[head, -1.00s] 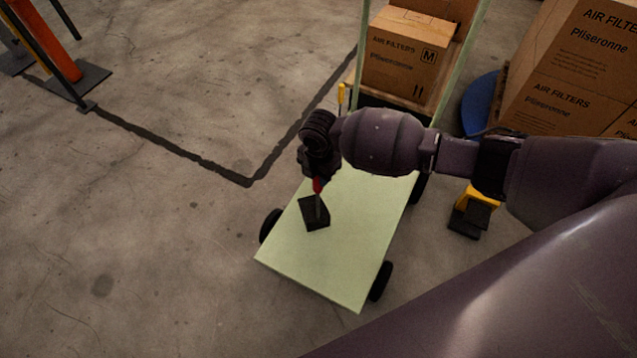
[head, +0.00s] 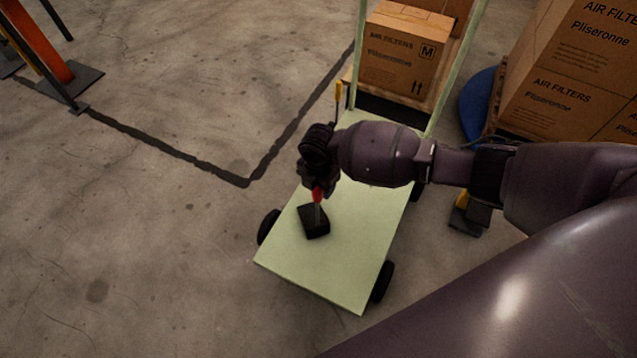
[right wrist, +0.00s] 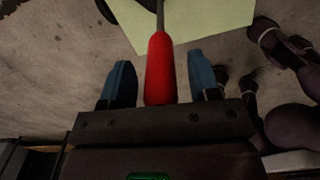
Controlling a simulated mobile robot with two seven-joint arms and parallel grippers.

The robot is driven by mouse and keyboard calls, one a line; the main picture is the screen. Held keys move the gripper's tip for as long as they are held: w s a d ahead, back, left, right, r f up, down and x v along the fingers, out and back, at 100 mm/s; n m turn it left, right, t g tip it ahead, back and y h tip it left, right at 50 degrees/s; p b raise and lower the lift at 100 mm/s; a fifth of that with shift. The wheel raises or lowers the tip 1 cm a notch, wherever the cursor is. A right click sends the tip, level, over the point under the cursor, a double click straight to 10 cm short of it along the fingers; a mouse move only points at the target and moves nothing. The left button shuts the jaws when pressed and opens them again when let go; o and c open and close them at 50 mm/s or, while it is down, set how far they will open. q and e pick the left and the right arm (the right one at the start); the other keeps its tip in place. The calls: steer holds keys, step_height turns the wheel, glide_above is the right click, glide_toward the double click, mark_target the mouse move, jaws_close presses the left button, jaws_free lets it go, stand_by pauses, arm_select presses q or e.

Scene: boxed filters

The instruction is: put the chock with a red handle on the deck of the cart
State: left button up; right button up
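The chock (head: 314,222), a black block with a thin stem and a red handle (head: 317,194), appears to rest on the pale green deck of the cart (head: 335,262), near its left edge. My right gripper (head: 317,186) is above the block at the handle. In the right wrist view the red handle (right wrist: 160,70) stands between the two blue-grey fingers (right wrist: 161,82). A gap shows on each side of it, so the gripper is open around the handle. The block is out of that view. My left gripper is not in view.
The cart's upright frame (head: 361,30) rises at the far end. Boxes of air filters (head: 405,52) stand behind it, and more boxes (head: 570,75) stand at right. A yellow and black object (head: 468,215) is on the floor right of the cart.

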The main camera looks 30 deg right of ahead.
steer(key=shift+r, duration=0.3)
step_height(320, 180, up, 4)
steer(key=shift+w+r+p, duration=0.15)
steer(key=shift+r+p, duration=0.05)
steer(key=shift+p, duration=0.65)
step_height(320, 180, up, 7)
steer(key=shift+f+p, duration=0.2)
steer(key=shift+p, duration=0.8)
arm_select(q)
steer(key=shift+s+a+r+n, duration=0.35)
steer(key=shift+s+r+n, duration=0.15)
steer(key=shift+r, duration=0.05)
arm_select(e)
steer(key=shift+s+r, duration=0.2)
steer(key=shift+r, duration=0.15)
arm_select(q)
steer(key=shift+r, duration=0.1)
